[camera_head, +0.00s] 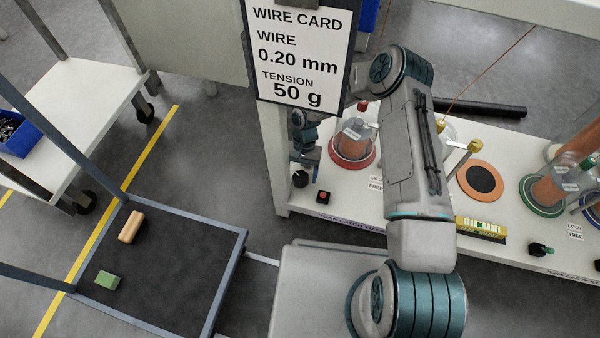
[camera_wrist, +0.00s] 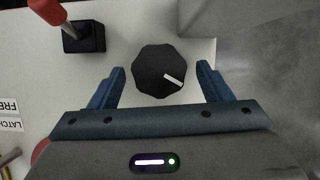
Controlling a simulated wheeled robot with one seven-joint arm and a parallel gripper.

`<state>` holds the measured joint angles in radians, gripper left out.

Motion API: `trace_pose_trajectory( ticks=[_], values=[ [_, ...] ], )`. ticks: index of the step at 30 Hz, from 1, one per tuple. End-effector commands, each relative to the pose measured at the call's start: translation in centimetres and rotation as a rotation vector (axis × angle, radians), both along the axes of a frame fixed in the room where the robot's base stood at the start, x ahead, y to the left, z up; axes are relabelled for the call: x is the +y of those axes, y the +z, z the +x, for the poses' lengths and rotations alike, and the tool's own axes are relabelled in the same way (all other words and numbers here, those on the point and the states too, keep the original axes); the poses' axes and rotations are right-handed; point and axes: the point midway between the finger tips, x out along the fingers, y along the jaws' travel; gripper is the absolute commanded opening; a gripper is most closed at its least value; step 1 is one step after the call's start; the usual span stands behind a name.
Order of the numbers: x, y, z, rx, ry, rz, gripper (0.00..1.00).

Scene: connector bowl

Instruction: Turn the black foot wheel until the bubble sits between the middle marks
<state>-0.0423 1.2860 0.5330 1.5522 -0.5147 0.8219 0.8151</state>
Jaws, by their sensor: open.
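The black foot wheel (camera_wrist: 160,71) is an eight-sided black knob with a white pointer line toward its lower right. In the head view it shows as a small black knob (camera_head: 300,178) at the table's left front corner. My gripper (camera_wrist: 161,69) is open, with one blue finger on each side of the wheel and a visible gap on both sides. The yellow-and-black bubble level (camera_head: 481,228) lies on the table's front edge, right of my arm. The bubble and its marks are too small to read.
A red-based glass dome (camera_head: 352,150) is behind. The wire card (camera_head: 300,55) hangs above. Grey floor lies left of the table.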

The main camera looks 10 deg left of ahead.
Motion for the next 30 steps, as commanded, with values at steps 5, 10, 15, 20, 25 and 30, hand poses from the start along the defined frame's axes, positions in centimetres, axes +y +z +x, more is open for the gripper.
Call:
trace_pose_trajectory(
  ticks=[5,10,15,20,25,30],
  values=[
    [-0.03,0.02,0.03,0.0,0.0,0.0,0.36],
    [0.3,0.05,0.04,-0.001,-0.001,0.0,0.27],
    [0.14,0.14,0.04,-0.003,-0.027,0.002,0.27],
    [-0.03,0.26,0.06,-0.003,-0.098,0.001,0.27],
    [-0.22,0.33,0.09,-0.004,-0.216,0.001,0.27],
    [-0.3,0.32,0.02,-0.003,-0.333,0.001,0.27]
  ],
)
